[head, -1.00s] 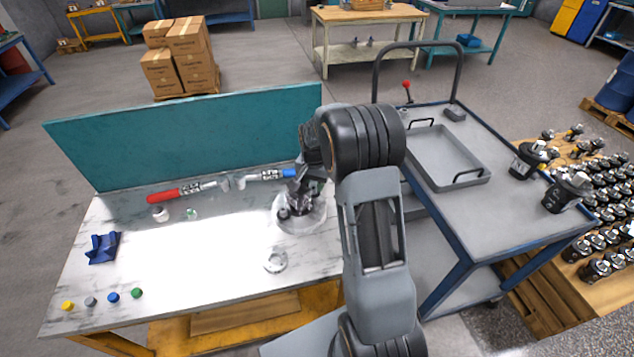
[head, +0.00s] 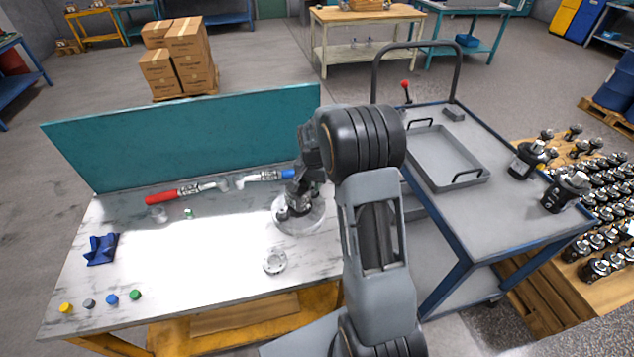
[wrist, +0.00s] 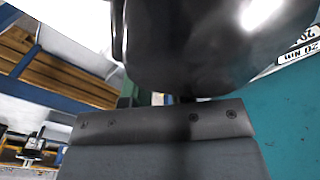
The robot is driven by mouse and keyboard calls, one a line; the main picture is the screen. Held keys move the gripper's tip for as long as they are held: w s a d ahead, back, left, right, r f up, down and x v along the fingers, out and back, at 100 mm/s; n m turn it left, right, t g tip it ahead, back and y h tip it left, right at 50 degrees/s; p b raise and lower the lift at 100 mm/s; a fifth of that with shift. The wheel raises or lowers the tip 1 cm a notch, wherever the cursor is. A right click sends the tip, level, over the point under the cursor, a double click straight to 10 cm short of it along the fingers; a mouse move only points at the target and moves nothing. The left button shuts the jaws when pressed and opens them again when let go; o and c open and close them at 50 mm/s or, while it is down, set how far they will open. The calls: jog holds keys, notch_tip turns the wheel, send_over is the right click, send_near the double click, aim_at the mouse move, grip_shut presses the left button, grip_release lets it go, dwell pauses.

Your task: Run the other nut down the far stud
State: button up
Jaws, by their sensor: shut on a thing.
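The nut itself is too small and covered to make out. In the wrist view a grey jaw (wrist: 165,140) with screws fills the lower middle. A dark glossy rounded body (wrist: 195,45) hangs close above it. The far stud cannot be clearly told apart in either view.
A red-handled wrench (head: 165,197) and a blue-handled wrench (head: 265,176) lie by the teal back panel (head: 190,135). A cart with a tray (head: 447,158) stands right.

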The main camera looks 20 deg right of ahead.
jog(key=o, duration=0.7)
jog(key=shift+s+a+f, duration=0.45)
jog(key=shift+s, duration=0.1)
jog(key=shift+c, duration=0.2)
jog(key=shift+s+a+r, duration=0.1)
jog(key=shift+s, duration=0.05)
jog(key=shift+r, duration=0.1)
jog(key=shift+w+r+p, duration=0.25)
jog(key=shift+r+p, duration=0.4)
jog(key=shift+s+r+p, duration=0.1)
jog(key=shift+r+p, duration=0.55)
jog(key=shift+r, duration=0.55)
